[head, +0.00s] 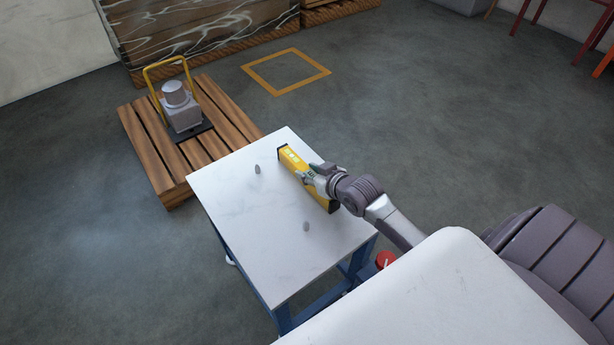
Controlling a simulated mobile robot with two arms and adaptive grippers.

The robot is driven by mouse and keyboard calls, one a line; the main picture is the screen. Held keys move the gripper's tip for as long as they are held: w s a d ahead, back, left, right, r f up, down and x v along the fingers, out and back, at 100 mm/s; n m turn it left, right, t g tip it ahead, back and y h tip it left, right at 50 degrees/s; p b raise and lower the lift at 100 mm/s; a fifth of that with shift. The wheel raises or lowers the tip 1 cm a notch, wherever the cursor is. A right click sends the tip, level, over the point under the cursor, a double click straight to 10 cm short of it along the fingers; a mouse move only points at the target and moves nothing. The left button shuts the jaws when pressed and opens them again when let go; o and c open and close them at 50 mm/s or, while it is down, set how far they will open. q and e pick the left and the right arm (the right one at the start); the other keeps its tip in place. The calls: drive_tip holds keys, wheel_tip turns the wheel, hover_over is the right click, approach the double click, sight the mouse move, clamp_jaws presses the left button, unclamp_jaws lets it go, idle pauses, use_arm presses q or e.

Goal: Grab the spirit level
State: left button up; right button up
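The spirit level (293,160) is a yellow bar with black ends. It lies along the right edge of a white-topped table (233,205) with blue legs. My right gripper (309,176) is at the middle of the level, with its fingers over or around the bar. The fingers are small here, and I cannot tell whether they are closed on it. My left gripper is not in view.
Two small grey objects (257,169) (306,226) are on the tabletop, which is otherwise clear. A wooden pallet (150,150) with a grey machine (181,108) stands behind left. A yellow square (286,71) marks the open floor. A red object (385,259) is beside the table.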

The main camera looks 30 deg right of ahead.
clamp_jaws()
drive_tip(key=shift+r, duration=0.15)
